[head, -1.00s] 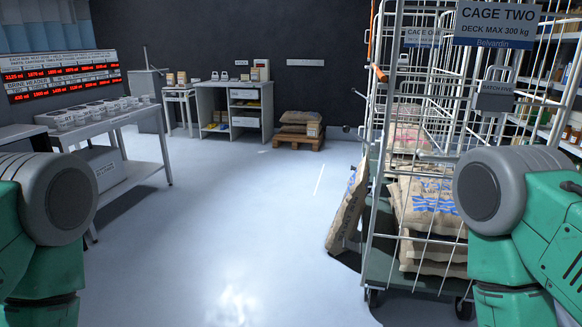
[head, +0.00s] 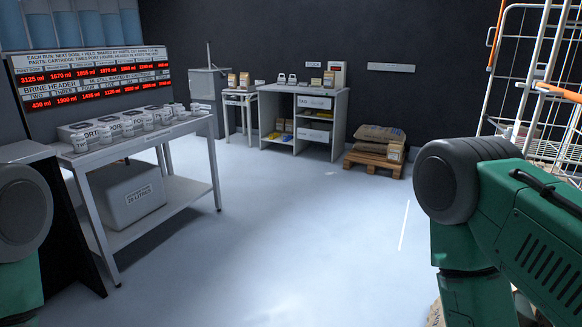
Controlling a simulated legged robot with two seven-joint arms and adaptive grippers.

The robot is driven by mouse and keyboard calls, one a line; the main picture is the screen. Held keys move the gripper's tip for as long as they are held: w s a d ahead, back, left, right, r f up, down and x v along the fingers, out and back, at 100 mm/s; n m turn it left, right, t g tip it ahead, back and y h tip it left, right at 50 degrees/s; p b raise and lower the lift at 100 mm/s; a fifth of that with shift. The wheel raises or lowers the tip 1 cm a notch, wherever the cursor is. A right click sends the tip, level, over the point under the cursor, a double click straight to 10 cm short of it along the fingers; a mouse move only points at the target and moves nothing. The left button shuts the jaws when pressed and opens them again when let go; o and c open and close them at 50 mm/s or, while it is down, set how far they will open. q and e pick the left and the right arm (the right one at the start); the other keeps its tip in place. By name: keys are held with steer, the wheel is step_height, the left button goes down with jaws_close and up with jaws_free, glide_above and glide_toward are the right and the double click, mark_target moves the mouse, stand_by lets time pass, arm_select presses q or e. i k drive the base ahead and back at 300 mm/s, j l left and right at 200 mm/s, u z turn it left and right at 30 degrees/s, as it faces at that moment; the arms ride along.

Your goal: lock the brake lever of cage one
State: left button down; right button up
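A white wire cage (head: 520,75) stands at the right edge, cut off by the frame and partly hidden behind my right arm. It carries orange parts: a bar (head: 560,93) on its near side and a short upright piece (head: 499,20) on its left post. No cage sign shows now, so I cannot tell which cage this is. I cannot make out a brake lever. Only upper parts of my arms show at the left and right edges; both grippers are out of view.
A white bench (head: 150,140) with several small tubs stands at left, a lidded box (head: 130,195) on its shelf. A red-digit board (head: 95,80) stands behind it. At the back are a shelf unit (head: 303,115) and a pallet (head: 375,163) with sacks. The middle floor is clear.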

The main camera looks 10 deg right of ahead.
mark_target(486, 118)
steer(key=i+z, duration=0.25)
steer(key=i, duration=0.3)
steer(key=i+z, duration=0.3)
steer(key=i, duration=0.25)
steer(key=i+j+z, duration=0.25)
steer(key=i, duration=0.25)
steer(key=i+j+z, duration=0.25)
steer(key=i, duration=0.3)
steer(key=i+z, duration=0.4)
steer(key=i+j+z, duration=0.2)
steer(key=z, duration=0.25)
steer(key=i+j+z, duration=0.25)
steer(key=z, duration=0.15)
steer(key=i+j+z, duration=0.25)
steer(key=z, duration=0.15)
steer(key=i+j+z, duration=0.2)
steer(key=j+z, duration=0.2)
steer(key=i+j+z, duration=0.2)
steer(key=j, duration=0.2)
steer(key=j+z, duration=0.2)
steer(key=j, duration=0.2)
